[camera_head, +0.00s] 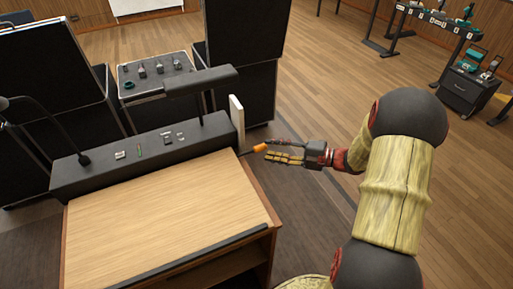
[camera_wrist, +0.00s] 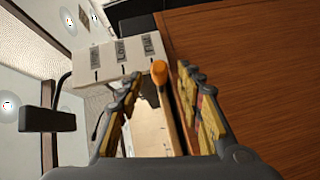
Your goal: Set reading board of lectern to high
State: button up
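The lectern's wooden reading board (camera_head: 165,215) fills the lower left of the head view, with a dark ledge along its front edge. An orange-tipped lever (camera_head: 260,148) stands out from the lectern's right side. Its orange knob (camera_wrist: 159,72) also shows in the wrist view, beside a pale plate (camera_wrist: 120,60) with three dark labels and marks, too small to read surely. The knob is nearest the rightmost label. My gripper (camera_head: 270,150) is open at the lever, with the knob between its fingertips in the wrist view. I cannot tell whether either finger touches it.
A dark console (camera_head: 140,155) with small controls runs along the board's far edge. A lamp (camera_head: 200,81) and a microphone (camera_head: 45,128) rise from it. Black cases (camera_head: 240,45) stand behind. Wooden floor (camera_head: 320,90) is open to the right.

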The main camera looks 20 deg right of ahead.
aim_at(260, 148)
jog(key=b+x, duration=0.1)
jog(key=x, duration=0.4)
jog(key=shift+s+a, duration=0.1)
jog(key=shift+a, duration=0.05)
jog(key=c, duration=0.3)
grip_shut()
dwell(0.5)
